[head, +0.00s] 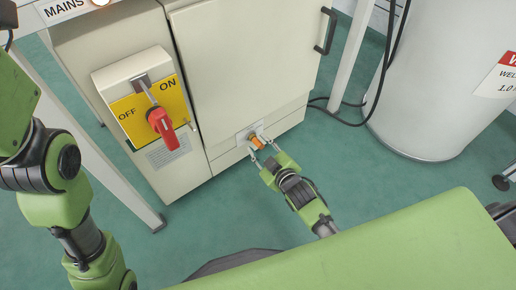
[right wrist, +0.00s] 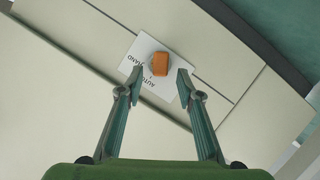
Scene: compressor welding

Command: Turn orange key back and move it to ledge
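The orange key (head: 257,141) sits on a small white plate low on the front of the cream cabinet. In the right wrist view the orange key (right wrist: 160,63) stands against the plate (right wrist: 140,52), which bears the words "AUTO" and "HAND". My right gripper (head: 258,149) is in front of the key, its fingers spread. In the right wrist view my right gripper (right wrist: 158,80) is open, one finger on either side just short of the key, with no contact visible. My left arm shows at the left edge, but its gripper is out of view. I cannot make out the ledge for certain.
A red-handled switch (head: 163,125) on a yellow OFF/ON plate (head: 135,112) juts from the cabinet at left. A white cylinder (head: 425,90) stands at right with a black cable beside it. A table leg (head: 110,160) stands at left. Green floor is open around the cabinet.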

